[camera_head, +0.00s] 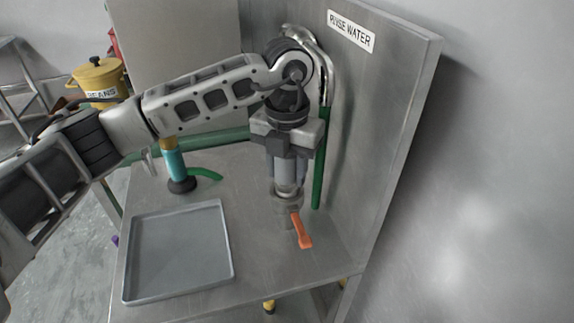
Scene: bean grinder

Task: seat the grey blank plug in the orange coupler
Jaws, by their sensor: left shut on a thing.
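My left gripper (287,170) reaches in from the left and points down in front of the metal back panel. It is shut on a grey cylindrical piece, which I take for the grey blank plug (287,188); the fingers hide its upper part. Directly below is a grey metal coupler body (288,202) with an orange lever (302,232) slanting down to the right. The plug's lower end meets the coupler's top in the picture; I cannot tell whether it is inside or just above. My right gripper is not in view.
A grey tray (128,285) lies on the metal bench at the left. Behind it stands a teal and brass fitting (175,163) with a green hose (206,173). A green pipe (319,170) runs down the "RINSE WATER" panel (390,110), close right of the gripper.

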